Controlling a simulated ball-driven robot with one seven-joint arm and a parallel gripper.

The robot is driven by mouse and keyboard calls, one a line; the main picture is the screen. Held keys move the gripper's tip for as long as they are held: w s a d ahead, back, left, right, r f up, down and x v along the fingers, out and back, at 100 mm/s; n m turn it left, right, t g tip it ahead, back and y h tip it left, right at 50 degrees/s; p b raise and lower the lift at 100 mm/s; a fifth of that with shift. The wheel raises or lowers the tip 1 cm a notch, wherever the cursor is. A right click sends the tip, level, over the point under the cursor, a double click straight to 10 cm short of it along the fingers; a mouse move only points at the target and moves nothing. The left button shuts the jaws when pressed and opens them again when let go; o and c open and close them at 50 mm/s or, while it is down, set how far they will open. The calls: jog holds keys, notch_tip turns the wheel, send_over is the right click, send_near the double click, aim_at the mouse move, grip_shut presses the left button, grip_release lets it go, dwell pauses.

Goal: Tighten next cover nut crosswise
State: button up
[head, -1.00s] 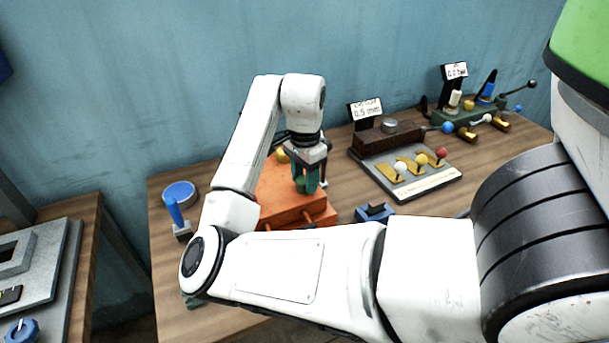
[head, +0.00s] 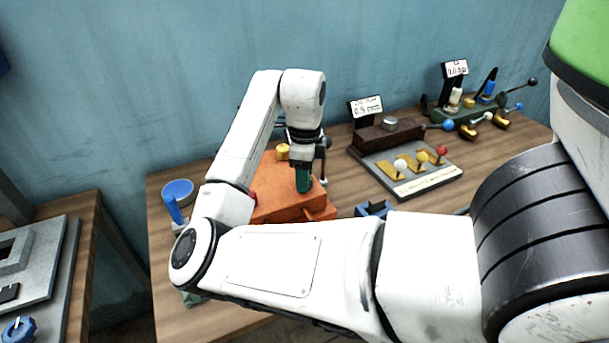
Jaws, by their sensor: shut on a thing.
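The orange housing (head: 285,203) stands on the wooden bench, partly hidden behind my arm. A yellow cap (head: 283,151) shows at its back, and a small red part (head: 254,198) at its left beside my arm. My gripper (head: 303,188) points straight down at the top of the housing. Its green fingers look narrow from here and are shut at the cover. What lies between the tips is hidden; by its place it is a cover nut. The other cover nuts cannot be made out.
A grey board (head: 411,176) with white, yellow and red knobs stands to the right, a dark block (head: 388,136) behind it. A green fixture (head: 468,118) is at the far right.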

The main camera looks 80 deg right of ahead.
jog(key=shift+m, duration=0.5)
jog(key=o, duration=1.1)
jog(key=shift+c, duration=0.2)
notch_tip(320, 180, up, 11)
jog(key=shift+f, duration=0.1)
dwell(0.4)
